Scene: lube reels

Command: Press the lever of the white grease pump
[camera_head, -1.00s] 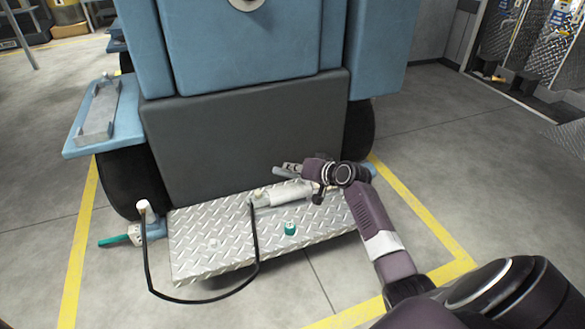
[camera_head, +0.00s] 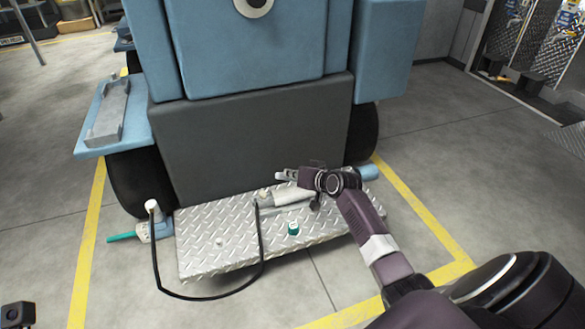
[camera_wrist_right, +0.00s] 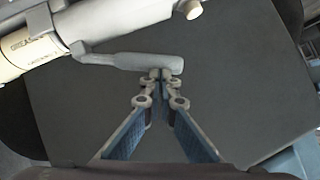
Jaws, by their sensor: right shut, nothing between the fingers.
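The white grease pump (camera_head: 291,198) lies on a silver diamond-plate step (camera_head: 205,226), partly hidden by my right arm. In the right wrist view its white body with printed lettering (camera_wrist_right: 32,43) is at the upper left. A grey lever (camera_wrist_right: 128,60) runs beside the body, its free end at mid-picture. My right gripper (camera_head: 281,175) is above the pump in the head view, shut and empty. In the wrist view the right fingertips (camera_wrist_right: 160,76) are at the lever's free end; I cannot tell whether they touch. My left gripper is not recognisable in view.
A black hose (camera_head: 262,250) loops from the pump to a white-tipped end (camera_head: 152,207). A teal cap (camera_head: 293,229) stands on the step. A dark grey panel (camera_head: 245,140) of the blue machine (camera_head: 260,55) rises behind. Open floor lies to the right.

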